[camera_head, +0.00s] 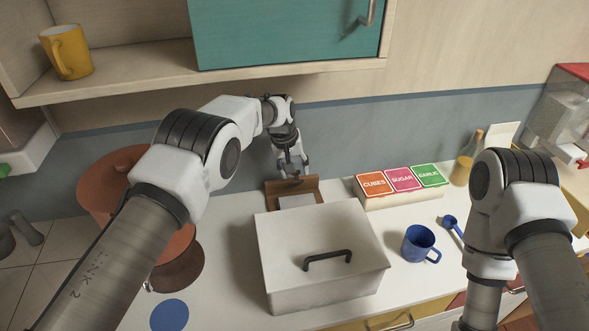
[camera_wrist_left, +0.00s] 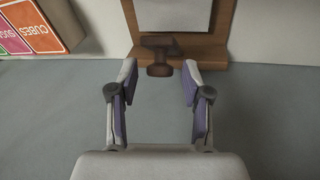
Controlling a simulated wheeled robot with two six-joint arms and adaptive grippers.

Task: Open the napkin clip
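The napkin clip (camera_head: 310,186) is a small brown wooden holder with pale napkins (camera_head: 296,201) in it, at the back of the counter behind a white box. In the left wrist view its wooden frame (camera_wrist_left: 218,48) is at the top, with a dark brown knob-like part (camera_wrist_left: 160,68) sticking out toward me. My left gripper (camera_head: 291,174) is just above the clip at the wall. In the left wrist view the gripper (camera_wrist_left: 157,72) is open, with the knob between its fingertips and gaps visible on both sides. My right gripper is out of view.
The white lidded box (camera_head: 285,270) with a black handle stands in front of the clip. Cards marked cubes, sugar and garlic (camera_head: 403,180) stand right of it. A terracotta pot (camera_head: 112,180) is left. A teal cabinet (camera_head: 280,32) hangs above.

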